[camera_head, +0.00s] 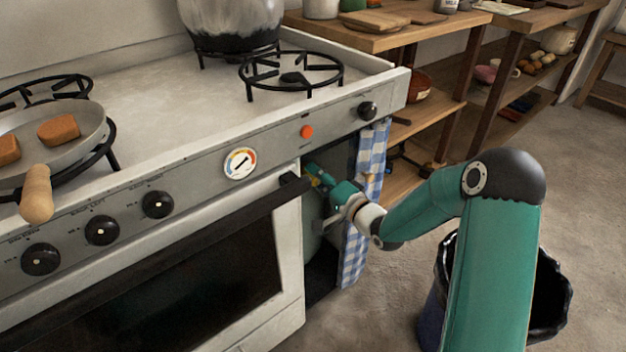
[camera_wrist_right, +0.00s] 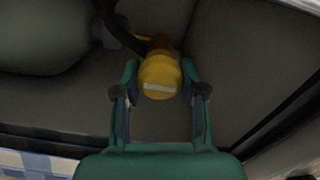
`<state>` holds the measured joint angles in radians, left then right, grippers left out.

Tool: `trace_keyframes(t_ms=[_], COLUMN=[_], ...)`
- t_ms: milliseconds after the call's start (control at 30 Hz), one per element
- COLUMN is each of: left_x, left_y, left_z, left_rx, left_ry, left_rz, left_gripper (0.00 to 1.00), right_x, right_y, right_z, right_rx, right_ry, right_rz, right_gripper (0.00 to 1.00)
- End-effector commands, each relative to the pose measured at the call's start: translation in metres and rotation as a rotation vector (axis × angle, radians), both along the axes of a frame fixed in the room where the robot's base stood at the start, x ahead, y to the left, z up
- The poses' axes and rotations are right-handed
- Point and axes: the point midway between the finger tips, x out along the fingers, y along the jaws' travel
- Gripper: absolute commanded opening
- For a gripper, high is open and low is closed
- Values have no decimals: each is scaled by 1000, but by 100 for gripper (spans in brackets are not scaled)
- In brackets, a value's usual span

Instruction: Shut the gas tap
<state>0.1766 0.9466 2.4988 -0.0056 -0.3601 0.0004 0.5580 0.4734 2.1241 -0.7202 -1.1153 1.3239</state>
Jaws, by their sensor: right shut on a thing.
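The gas tap (camera_wrist_right: 160,76) is a round yellow knob with a pale bar across its face, inside a dark compartment. In the right wrist view it sits between the two fingers of my right gripper (camera_wrist_right: 160,92), which is shut on it. In the head view my right gripper (camera_head: 318,176) reaches into the open compartment at the right end of the stove, and the tap is mostly hidden there. A grey-green gas bottle (camera_wrist_right: 45,35) stands beside the tap, with a dark hose (camera_wrist_right: 118,30) near it. My left gripper is not in view.
The oven door (camera_head: 292,240) borders the compartment on the left. A blue checked cloth (camera_head: 371,165) hangs at its right edge. A dark bin (camera_head: 434,300) stands behind my right arm. A pan (camera_head: 75,113) with brown pieces and a large pot (camera_head: 232,15) are on the stove.

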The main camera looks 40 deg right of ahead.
Motion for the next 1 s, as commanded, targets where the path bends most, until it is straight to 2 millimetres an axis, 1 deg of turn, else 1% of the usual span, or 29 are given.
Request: trace_keyframes(t_ms=[33,167,200,467,567,667,767,1000], left_x=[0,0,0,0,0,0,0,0], left_y=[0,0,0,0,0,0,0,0], left_z=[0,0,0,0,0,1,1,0], left_rx=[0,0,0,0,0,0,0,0], left_ry=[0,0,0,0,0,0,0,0], left_rz=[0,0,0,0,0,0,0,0], left_gripper=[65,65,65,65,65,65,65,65], right_x=[-1,-1,-1,-1,-4,-12,-27,-76], right_y=[-1,-1,-1,-1,-2,-3,-4,-8], right_z=[-3,-3,-2,-1,-1,-1,-1,-2], right_rx=[4,3,3,1,1,0,1,2], right_ry=[9,7,6,2,2,3,5,5], right_rz=[-4,-4,-3,-3,-3,-5,-5,-8], right_gripper=[43,65,67,67,67,67,67,67])
